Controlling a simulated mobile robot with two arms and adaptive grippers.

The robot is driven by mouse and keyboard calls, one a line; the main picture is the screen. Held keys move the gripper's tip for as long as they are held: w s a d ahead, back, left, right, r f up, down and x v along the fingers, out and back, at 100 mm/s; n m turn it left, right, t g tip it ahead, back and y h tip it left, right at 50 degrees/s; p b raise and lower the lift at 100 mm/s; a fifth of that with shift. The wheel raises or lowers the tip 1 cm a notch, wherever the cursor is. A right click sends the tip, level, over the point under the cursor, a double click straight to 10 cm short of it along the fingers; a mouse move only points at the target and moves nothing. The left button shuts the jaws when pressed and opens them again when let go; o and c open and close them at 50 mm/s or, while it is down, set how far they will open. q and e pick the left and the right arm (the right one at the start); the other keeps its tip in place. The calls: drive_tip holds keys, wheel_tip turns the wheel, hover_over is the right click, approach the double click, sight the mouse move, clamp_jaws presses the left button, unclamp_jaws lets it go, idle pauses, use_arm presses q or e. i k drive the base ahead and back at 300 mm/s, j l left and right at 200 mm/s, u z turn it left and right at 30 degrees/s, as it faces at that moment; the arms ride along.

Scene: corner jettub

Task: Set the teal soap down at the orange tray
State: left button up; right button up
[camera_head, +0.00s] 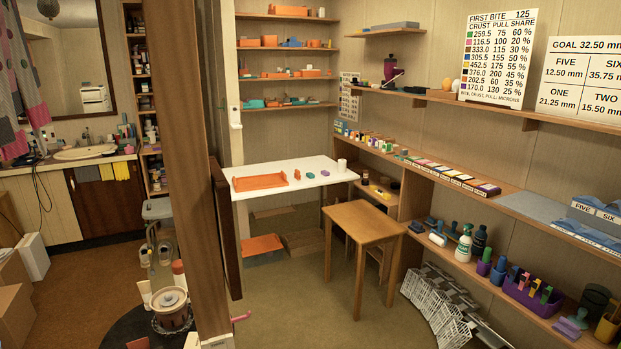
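The orange tray (260,182) lies on the left part of a white-topped table (285,166) near the middle of the view. A small teal-green piece (311,175), which looks like the soap, lies on the same tabletop to the right of the tray and apart from it. It is too small to make out in detail. Neither of my grippers can be made out in the head view.
Beside the soap are a small orange piece (297,174), a purple piece (324,173) and a white cup (341,164). A wooden table (364,220) stands in front to the right. A brown post (187,150) rises at left. Loaded shelves (460,177) line the right wall.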

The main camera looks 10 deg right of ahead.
sight(246, 185)
drive_tip(key=i+l+z, duration=0.7)
drive_tip(key=i+z, duration=0.35)
drive_tip(key=i+u, duration=0.25)
drive_tip(key=i, duration=0.25)
drive_tip(key=i+l+u, duration=0.2)
drive_tip(key=i, duration=0.3)
drive_tip(key=i+j+u, duration=0.15)
drive_tip(key=i, duration=0.3)
drive_tip(key=i+j+u, duration=0.15)
drive_tip(key=i, duration=0.3)
